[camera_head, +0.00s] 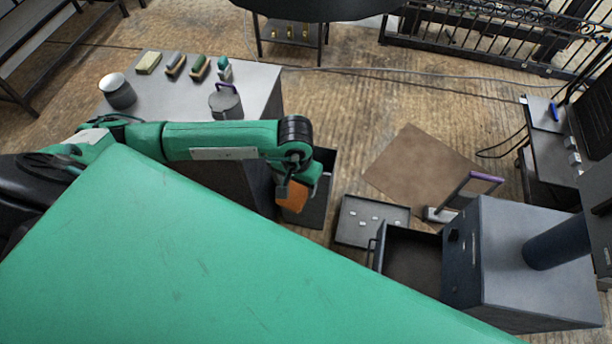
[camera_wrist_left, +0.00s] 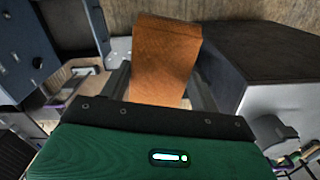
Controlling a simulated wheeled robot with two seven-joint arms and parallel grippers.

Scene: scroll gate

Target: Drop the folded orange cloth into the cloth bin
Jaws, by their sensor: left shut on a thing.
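The folded orange cloth (camera_head: 294,198) hangs from my left gripper (camera_head: 287,188), which is shut on it. In the left wrist view the cloth (camera_wrist_left: 166,52) stands out between the two dark fingers of the gripper (camera_wrist_left: 160,88). A dark, open-topped bin (camera_head: 319,212) stands on the floor beside the grey table and appears to be the cloth bin. In the head view the cloth overlaps the bin's left part. I cannot tell its height above the bin, and my arm hides part of the bin. My right gripper is not in view.
The grey table (camera_head: 160,92) holds brushes (camera_head: 199,68), a cup (camera_head: 117,91) and a lidded pot (camera_head: 225,102). A shallow tray (camera_head: 349,226) with small white pieces lies right of the bin. A blue-grey cabinet (camera_head: 530,270) has an open drawer (camera_head: 412,262). A brown mat (camera_head: 420,165) lies behind.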

